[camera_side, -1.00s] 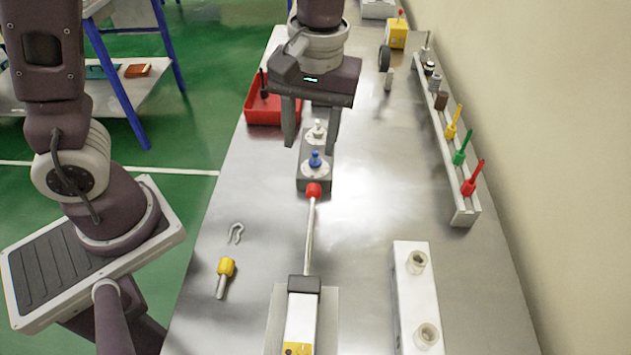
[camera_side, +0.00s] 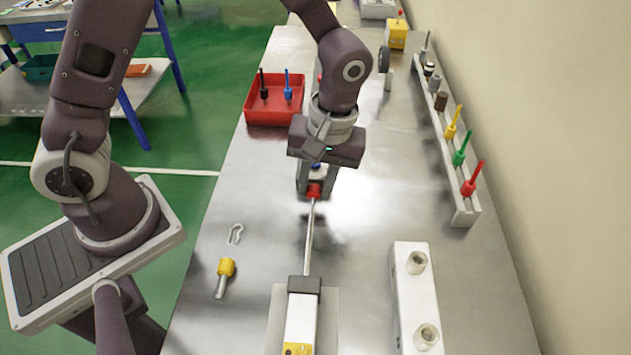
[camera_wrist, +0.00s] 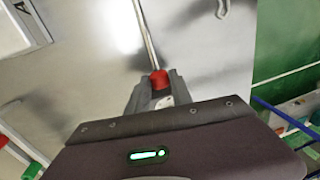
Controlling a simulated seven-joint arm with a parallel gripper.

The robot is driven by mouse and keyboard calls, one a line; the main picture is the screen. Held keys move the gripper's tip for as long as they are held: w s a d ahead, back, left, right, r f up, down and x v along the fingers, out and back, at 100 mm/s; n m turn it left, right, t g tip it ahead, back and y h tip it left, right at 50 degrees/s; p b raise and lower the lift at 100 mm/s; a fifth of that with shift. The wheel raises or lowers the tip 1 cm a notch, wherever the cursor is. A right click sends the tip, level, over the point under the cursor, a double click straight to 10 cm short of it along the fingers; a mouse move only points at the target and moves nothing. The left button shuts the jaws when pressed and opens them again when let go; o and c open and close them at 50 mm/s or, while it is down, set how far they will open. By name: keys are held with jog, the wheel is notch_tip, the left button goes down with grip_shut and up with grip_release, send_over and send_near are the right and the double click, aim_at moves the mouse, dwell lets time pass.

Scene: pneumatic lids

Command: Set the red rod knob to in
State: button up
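The red rod knob (camera_side: 314,190) is at the far end of a thin metal rod (camera_side: 309,240). The rod sticks a long way out of a white cylinder block with a black collar (camera_side: 303,285). My gripper (camera_side: 316,190) is low over the knob, one finger on each side of it. In the wrist view the red knob (camera_wrist: 159,79) shows between the two fingertips (camera_wrist: 160,82). The fingers look apart, with no clear grip on the knob.
A white and blue knobbed block is mostly hidden behind my gripper. A red tray (camera_side: 272,118) holds black and blue pieces. A yellow-headed pin (camera_side: 225,268) and a metal clip (camera_side: 235,234) lie left. A white block with two sockets (camera_side: 405,300) and a tool rack (camera_side: 458,195) stand right.

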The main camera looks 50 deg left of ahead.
grip_shut()
dwell(1.1)
